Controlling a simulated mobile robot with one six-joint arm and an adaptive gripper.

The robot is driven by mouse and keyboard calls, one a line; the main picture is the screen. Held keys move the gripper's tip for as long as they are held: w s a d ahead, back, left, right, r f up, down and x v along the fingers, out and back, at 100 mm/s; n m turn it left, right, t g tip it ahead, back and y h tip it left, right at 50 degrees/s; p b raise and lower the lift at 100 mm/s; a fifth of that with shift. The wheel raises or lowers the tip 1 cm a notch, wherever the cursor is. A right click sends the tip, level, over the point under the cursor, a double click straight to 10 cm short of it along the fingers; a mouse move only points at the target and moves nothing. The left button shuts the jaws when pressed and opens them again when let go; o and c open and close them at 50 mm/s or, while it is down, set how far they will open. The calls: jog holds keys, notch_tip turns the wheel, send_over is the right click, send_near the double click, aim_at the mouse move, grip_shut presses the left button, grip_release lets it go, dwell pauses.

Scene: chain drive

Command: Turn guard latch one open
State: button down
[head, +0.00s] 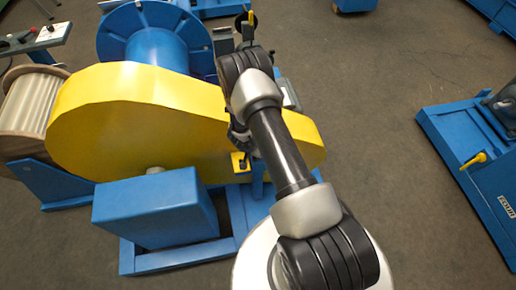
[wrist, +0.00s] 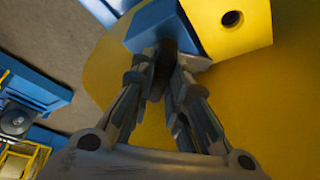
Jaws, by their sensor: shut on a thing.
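My gripper (wrist: 164,68) is closed in the wrist view, with its fingertips on a dark part at the end of a blue block (wrist: 150,24), which I take to be guard latch one. The block lies against a yellow block (wrist: 238,28) with a round hole. The yellow chain guard (wrist: 110,75) fills the background. In the head view, the large yellow guard (head: 140,120) covers the drive. A small yellow plate with a dark knob (head: 241,162) shows on its near side, beside my arm. My arm hides the fingertips there, and the latch angle cannot be told.
A blue box (head: 150,205) stands in front of the guard. A blue reel (head: 150,40) is behind it and a pale spool (head: 32,100) is at the left. Another blue machine with a yellow handle (head: 475,160) stands at the right. The grey floor between is clear.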

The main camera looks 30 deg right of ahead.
jog(key=m+g+p, duration=0.1)
jog(key=m, duration=0.2)
jog(key=shift+w+m+h, duration=0.15)
jog(key=shift+m+h, duration=0.15)
jog(key=shift+m, duration=0.1)
jog(key=m+g+b, duration=0.1)
jog(key=m, duration=0.2)
jog(key=shift+w+g, duration=0.1)
jog(key=shift+g, duration=0.2)
jog(key=shift+m+g+b, duration=0.4)
jog(key=shift+m+b, duration=0.3)
jog(key=shift+m, duration=0.2)
jog(key=c, duration=1.6)
grip_release()
jog(key=shift+o, duration=0.2)
jog(key=v, duration=1.2)
jog(key=shift+d, duration=0.15)
